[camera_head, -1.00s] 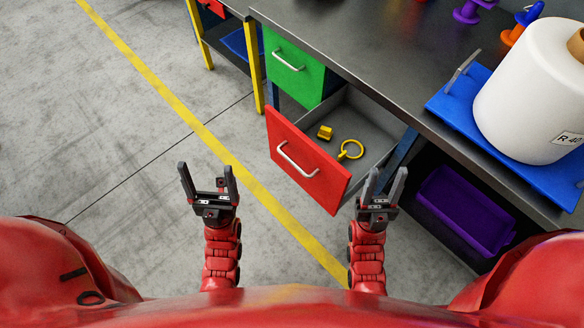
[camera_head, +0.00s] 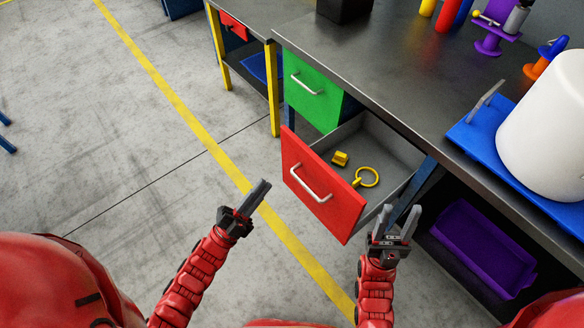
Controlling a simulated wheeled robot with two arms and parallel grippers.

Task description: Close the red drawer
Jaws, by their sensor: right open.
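The red drawer (camera_head: 322,190) is pulled out from under the workbench, its front facing the lower left with a silver handle (camera_head: 309,184). Inside it lie a small yellow block (camera_head: 340,158) and a yellow ring-shaped piece (camera_head: 368,177). My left gripper (camera_head: 258,192) is left of the drawer front and apart from it, seen edge-on, so I cannot tell whether its fingers are parted. My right gripper (camera_head: 397,220) is open and empty, to the right of the drawer front near the drawer's side.
The grey workbench (camera_head: 400,70) carries a blue stand (camera_head: 475,130) with a large white bobbin (camera_head: 550,130). A purple bin (camera_head: 482,248) sits below.

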